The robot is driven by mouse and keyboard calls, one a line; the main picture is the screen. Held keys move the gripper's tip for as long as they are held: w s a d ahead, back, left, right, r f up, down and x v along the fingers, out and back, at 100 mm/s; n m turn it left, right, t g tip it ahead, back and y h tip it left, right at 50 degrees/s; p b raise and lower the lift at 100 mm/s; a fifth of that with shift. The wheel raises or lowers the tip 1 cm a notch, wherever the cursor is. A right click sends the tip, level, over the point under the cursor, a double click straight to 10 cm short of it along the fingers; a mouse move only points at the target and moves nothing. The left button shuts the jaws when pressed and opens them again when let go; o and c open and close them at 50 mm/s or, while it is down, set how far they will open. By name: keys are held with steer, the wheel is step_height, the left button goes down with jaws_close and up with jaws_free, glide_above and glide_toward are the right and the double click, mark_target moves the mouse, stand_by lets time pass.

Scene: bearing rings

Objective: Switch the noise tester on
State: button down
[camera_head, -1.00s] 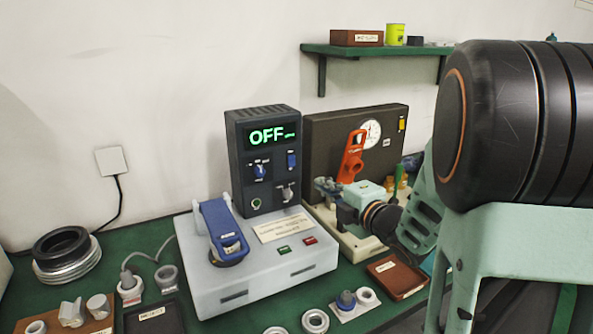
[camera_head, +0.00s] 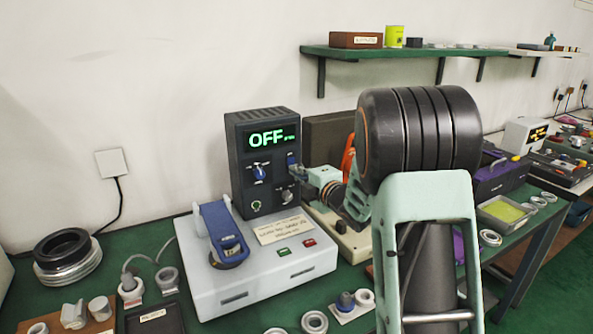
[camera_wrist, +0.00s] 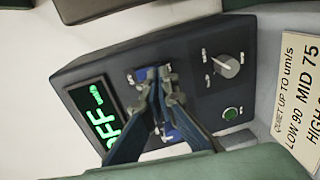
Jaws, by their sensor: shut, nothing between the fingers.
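The noise tester (camera_head: 231,163) is a dark upright box on a pale grey base (camera_head: 205,290). Its display (camera_head: 271,137) reads OFF in green, also in the wrist view (camera_wrist: 94,113). My gripper (camera_head: 298,171) is shut and empty, at the panel's right side by the rocker switch. In the wrist view its fingertips (camera_wrist: 156,78) partly cover the rocker; I cannot tell whether they touch it.
A blue clamp lever (camera_head: 222,232) stands on the base, left of a label plate (camera_head: 278,229). A dark gauge box (camera_head: 328,139) stands behind my arm on the right. Rings lie on the green bench in front. A shelf (camera_head: 400,51) hangs above.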

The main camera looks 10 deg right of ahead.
steer(key=shift+w+a, duration=0.1)
steer(key=shift+w, duration=0.1)
steer(key=shift+f, duration=0.1)
steer(key=b, duration=0.4)
steer(key=shift+w+t, duration=0.3)
steer(key=shift+t, duration=0.1)
steer(key=shift+f+b, duration=0.1)
steer(key=shift+b, duration=0.25)
